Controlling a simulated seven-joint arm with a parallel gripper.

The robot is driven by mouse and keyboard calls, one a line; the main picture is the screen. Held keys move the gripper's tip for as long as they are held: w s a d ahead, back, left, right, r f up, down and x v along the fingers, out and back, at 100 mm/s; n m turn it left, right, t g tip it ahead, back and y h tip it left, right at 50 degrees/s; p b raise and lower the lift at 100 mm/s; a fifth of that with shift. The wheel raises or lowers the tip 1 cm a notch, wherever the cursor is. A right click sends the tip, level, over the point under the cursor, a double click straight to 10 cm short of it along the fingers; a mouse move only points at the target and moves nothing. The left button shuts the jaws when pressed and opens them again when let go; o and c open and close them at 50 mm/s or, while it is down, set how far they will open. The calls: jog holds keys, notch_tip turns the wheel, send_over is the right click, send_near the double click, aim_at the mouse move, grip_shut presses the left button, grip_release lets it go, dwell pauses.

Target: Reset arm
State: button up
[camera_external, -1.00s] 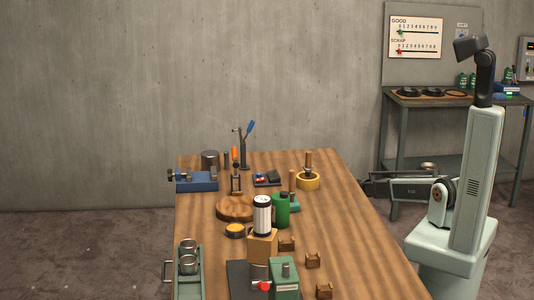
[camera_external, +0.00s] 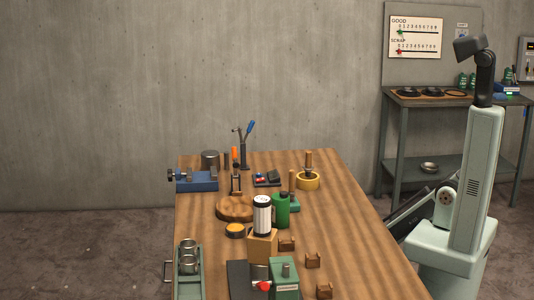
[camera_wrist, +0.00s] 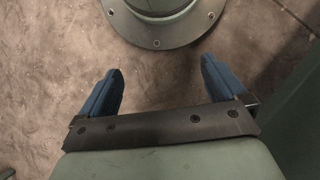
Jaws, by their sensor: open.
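My gripper (camera_wrist: 160,66) shows in the wrist view with its two blue fingers spread apart. Nothing is between them, and bare floor lies beneath. In the external view my arm (camera_external: 420,207) is lowered beside the right edge of the wooden table (camera_external: 345,205). The gripper end is hidden there, low behind the table edge.
The table holds a wooden disc (camera_external: 234,207), a blue vise (camera_external: 197,181), a green canister (camera_external: 281,210) and a black-and-white cylinder (camera_external: 262,215). A metal bench (camera_external: 440,100) stands behind, with a bowl (camera_external: 429,167) on its lower shelf. The table's right strip is clear.

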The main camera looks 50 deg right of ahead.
jog(key=shift+g, duration=0.5)
jog(key=s, duration=0.1)
jog(key=s+a, duration=0.1)
jog(key=s, duration=0.1)
jog(key=shift+s+a+r, duration=0.2)
jog(key=shift+s+r, duration=0.1)
jog(key=shift+s, duration=0.1)
